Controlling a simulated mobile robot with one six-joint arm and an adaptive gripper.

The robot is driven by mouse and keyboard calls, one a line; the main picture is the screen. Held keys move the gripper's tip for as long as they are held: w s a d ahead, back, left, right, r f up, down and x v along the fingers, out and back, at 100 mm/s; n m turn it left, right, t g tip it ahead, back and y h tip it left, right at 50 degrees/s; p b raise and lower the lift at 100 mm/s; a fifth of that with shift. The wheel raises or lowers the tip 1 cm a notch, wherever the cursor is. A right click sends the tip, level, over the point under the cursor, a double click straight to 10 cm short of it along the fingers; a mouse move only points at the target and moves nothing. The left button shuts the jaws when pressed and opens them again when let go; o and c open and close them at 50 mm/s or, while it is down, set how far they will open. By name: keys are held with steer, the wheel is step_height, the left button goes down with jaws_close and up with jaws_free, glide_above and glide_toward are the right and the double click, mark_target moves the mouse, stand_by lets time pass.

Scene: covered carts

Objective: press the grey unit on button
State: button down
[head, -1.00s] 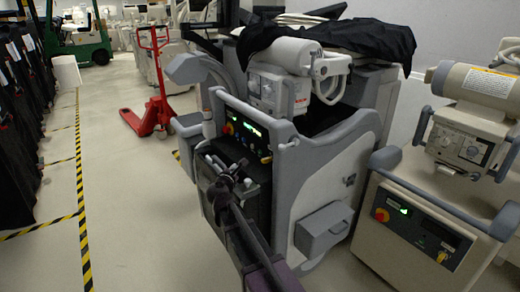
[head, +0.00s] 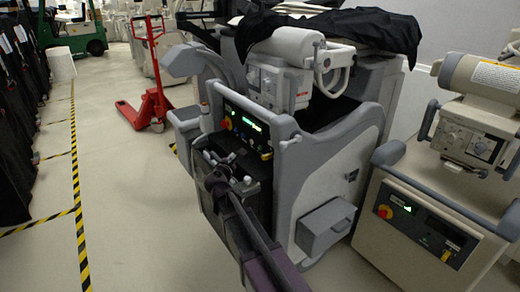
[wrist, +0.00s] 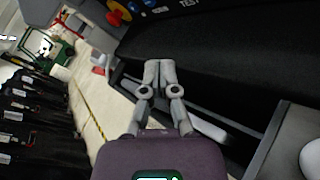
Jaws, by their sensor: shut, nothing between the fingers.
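The grey unit (head: 335,190) is the large grey and white cart in the middle of the head view. Its dark control panel (head: 246,127) has a red and yellow knob, a lit green display and small buttons. In the wrist view, the panel's edge shows at the top, with the red and yellow knob (wrist: 118,12), small blue buttons (wrist: 149,4) and a "TEST" label. I cannot tell which is the on button. My gripper (wrist: 160,68) is shut and empty, in front of the unit's dark front below the panel.
A similar beige unit (head: 410,235) with its own panel stands at the right. A grey box (head: 325,227) juts from the grey unit's side. A red pallet jack (head: 153,100) stands behind. Open floor with striped tape (head: 78,200) lies at the left.

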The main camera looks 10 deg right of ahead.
steer(key=shift+w+d, duration=0.6)
steer(key=shift+d, duration=0.7)
steer(key=shift+w+d, duration=0.55)
steer(key=shift+d, duration=0.75)
steer(key=shift+w+d, duration=0.6)
steer(key=shift+d, duration=0.7)
steer(key=shift+w+d, duration=0.2)
steer(key=shift+d, duration=0.25)
steer(key=shift+w+d, duration=0.2)
steer(key=shift+d, duration=0.25)
steer(key=shift+s+a, duration=0.5)
steer(key=shift+a, duration=0.3)
steer(key=shift+a, duration=0.15)
steer(key=shift+s+a, duration=0.3)
steer(key=shift+a, duration=0.4)
steer(key=shift+s+a, duration=0.35)
steer(key=shift+a, duration=0.35)
steer(key=shift+s+a, duration=0.3)
steer(key=shift+a, duration=0.4)
